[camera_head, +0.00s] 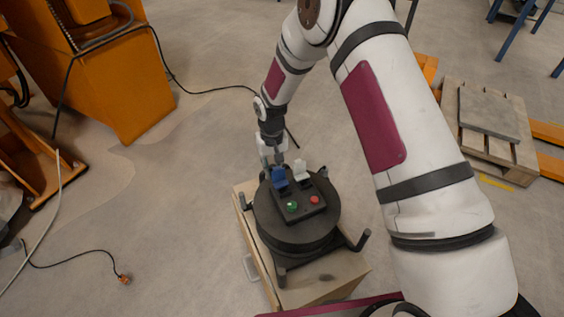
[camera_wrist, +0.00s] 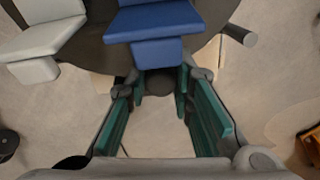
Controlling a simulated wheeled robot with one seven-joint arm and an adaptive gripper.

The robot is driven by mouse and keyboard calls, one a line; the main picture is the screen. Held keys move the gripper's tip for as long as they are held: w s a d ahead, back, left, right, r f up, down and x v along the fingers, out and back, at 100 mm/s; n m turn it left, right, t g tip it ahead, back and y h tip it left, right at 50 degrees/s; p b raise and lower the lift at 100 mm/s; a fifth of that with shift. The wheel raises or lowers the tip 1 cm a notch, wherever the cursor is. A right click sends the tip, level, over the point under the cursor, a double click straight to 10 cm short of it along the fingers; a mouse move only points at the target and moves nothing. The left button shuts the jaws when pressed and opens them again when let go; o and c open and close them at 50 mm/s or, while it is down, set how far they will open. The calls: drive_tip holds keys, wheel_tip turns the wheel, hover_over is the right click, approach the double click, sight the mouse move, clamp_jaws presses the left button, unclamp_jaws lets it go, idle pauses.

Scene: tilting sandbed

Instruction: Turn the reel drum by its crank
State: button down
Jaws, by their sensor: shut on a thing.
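The reel drum (camera_head: 290,237) is a dark round drum on a wooden box. Its top bears a dark panel with a blue lever (camera_head: 281,178), a white lever (camera_head: 301,170), a green button (camera_head: 292,207) and a red button (camera_head: 315,199). My gripper (camera_head: 273,160) is at the drum's far edge, behind the blue lever. In the wrist view, its green-padded fingers (camera_wrist: 160,88) are closed around a dark round-ended handle (camera_wrist: 161,80), seemingly the crank, just below the blue lever (camera_wrist: 155,22). The handle's lower part is hidden.
The wooden box (camera_head: 335,283) has a metal handle on its left side. Orange machinery (camera_head: 120,85) stands at the upper left, with cables on the floor. A pallet with a grey slab (camera_head: 488,112) lies at the right.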

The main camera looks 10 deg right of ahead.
sight(258, 203)
drive_tip(key=s+a+n, duration=0.2)
drive_tip(key=n, duration=0.1)
drive_tip(key=s+a+n+p, duration=0.1)
drive_tip(key=s+a+n, duration=0.1)
drive_tip(key=s+n, duration=0.1)
drive_tip(key=shift+a, duration=0.25)
drive_tip(key=shift+s+a+n+p, duration=0.3)
drive_tip(key=shift+s+n+p, duration=0.05)
drive_tip(key=shift+s+n, duration=0.75)
drive_tip(key=shift+s+a+n+p, duration=0.3)
drive_tip(key=shift+s+n, duration=0.55)
drive_tip(key=shift+n, duration=0.35)
drive_tip(key=c, duration=1.4)
unclamp_jaws()
wheel_tip(258, 203, up, 12)
